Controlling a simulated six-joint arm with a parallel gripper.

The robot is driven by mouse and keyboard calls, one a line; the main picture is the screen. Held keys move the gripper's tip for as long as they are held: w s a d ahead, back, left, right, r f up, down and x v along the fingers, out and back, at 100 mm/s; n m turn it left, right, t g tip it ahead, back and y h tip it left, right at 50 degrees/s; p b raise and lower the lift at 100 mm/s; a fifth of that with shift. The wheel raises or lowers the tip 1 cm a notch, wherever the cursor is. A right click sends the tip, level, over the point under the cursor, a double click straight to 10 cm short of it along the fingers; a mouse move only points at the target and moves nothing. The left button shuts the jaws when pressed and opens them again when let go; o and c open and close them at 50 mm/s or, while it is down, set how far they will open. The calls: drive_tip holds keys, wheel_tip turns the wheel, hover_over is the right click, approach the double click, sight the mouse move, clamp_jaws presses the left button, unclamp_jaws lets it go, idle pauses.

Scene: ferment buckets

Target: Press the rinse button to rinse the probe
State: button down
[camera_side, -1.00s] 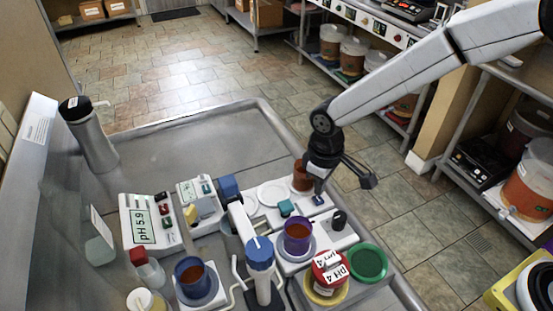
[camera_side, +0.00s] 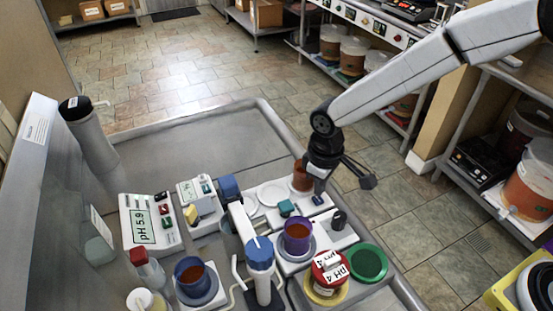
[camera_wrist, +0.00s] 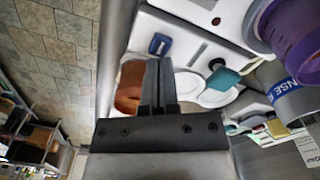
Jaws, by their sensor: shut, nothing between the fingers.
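My gripper (camera_side: 319,188) is shut and empty, pointing down over the far end of the white station; its closed fingers also show in the wrist view (camera_wrist: 158,62). A small blue button-like piece (camera_wrist: 160,43) sits on the white panel just beyond the fingertips, in a short slot; I cannot tell whether they touch. A teal piece (camera_wrist: 222,75) lies to its right, also seen in the side view (camera_side: 286,208). No readable label marks which is the rinse button. A grey-blue cylinder with partly visible "NSE" lettering (camera_wrist: 292,92) is at the right. The blue-headed probe arm (camera_side: 260,250) stands in front.
An orange-brown cup (camera_side: 302,175) stands close beside the gripper. A purple cup (camera_side: 298,235), a blue cup (camera_side: 190,272), a red-topped pH 4 jar (camera_side: 328,266) and a green lid (camera_side: 367,263) crowd the front. The meter (camera_side: 150,223) reads pH 5.9. The back of the bench is clear.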

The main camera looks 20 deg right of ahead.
sight(318, 199)
drive_tip(key=shift+f, duration=1.3)
drive_tip(key=shift+r, duration=0.1)
idle(0.3)
drive_tip(key=shift+r, duration=2.95)
